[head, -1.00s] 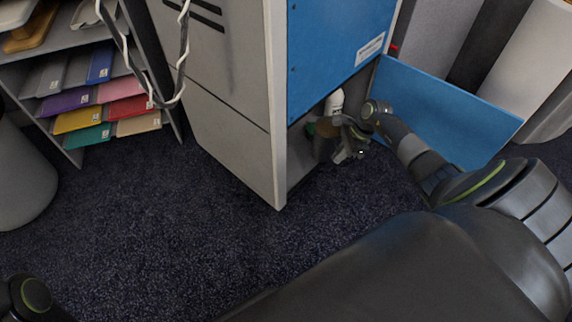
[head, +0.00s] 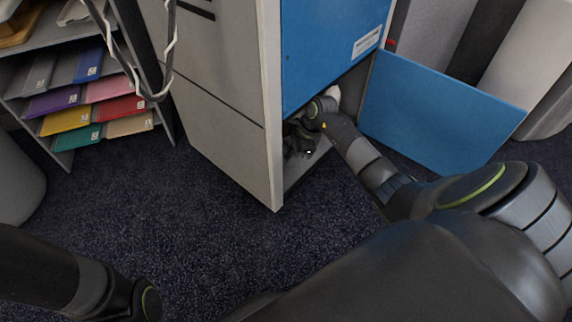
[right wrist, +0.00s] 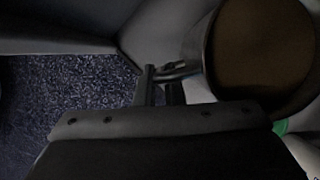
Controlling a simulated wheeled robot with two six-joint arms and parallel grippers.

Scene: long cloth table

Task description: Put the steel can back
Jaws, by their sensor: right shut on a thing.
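The steel can (right wrist: 208,62) shows at the right of the right wrist view, as a dark grey round wall around a brown round top or inside. My right gripper (right wrist: 163,88) is shut beside it, on a small part at the can's side. In the head view my right gripper (head: 300,148) is inside the low open compartment (head: 310,165) of the grey cabinet. There the wrist and shadow hide the can. My left gripper is out of view.
The blue door (head: 440,115) of the compartment stands open to the right. A white item (head: 334,94) is partly hidden behind my wrist. A green item (right wrist: 281,127) shows beside the can. Carpet (head: 210,220) in front is clear.

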